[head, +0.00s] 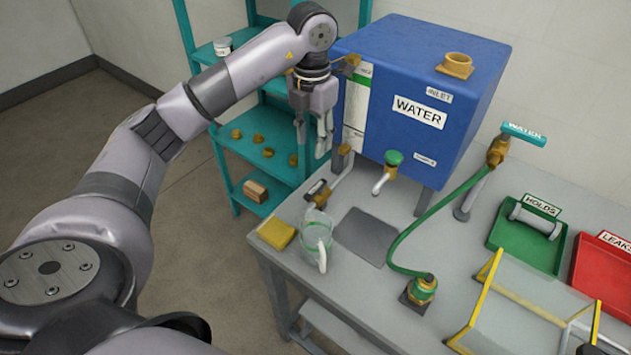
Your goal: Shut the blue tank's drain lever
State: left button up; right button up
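The blue tank (435,75), labelled WATER, stands at the back of the grey bench. A pale pipe with a brass fitting (344,150) comes out low at its left corner, and a small lever with a dark end (318,190) sits at that pipe's lower end. I cannot tell for sure that this is the drain lever, or its exact setting. A spout with a green knob (393,158) is on the tank's front. My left gripper (313,146) points down above the lever, apart from it, fingers apart and empty. My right gripper is not in view.
A clear jug (317,238) and yellow sponge (277,233) stand near the bench's left edge, below the lever. A green hose (412,228) and teal WATER handle (524,134) are to the right. Green and red trays and a yellow-edged clear box (520,305) fill the right.

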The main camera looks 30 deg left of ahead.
pick_arm(q)
jog(key=p, duration=0.1)
send_over(314, 188)
notch_tip(314, 188, down, 4)
notch_tip(314, 188, down, 7)
jog(key=shift+s+d+f+p, duration=0.1)
jog(key=shift+f+p, duration=0.1)
jog(key=shift+p, duration=0.7)
notch_tip(314, 188, down, 2)
jog(key=shift+f, duration=0.1)
jog(key=shift+f+p, duration=0.3)
jog(key=shift+f, duration=0.2)
grip_shut()
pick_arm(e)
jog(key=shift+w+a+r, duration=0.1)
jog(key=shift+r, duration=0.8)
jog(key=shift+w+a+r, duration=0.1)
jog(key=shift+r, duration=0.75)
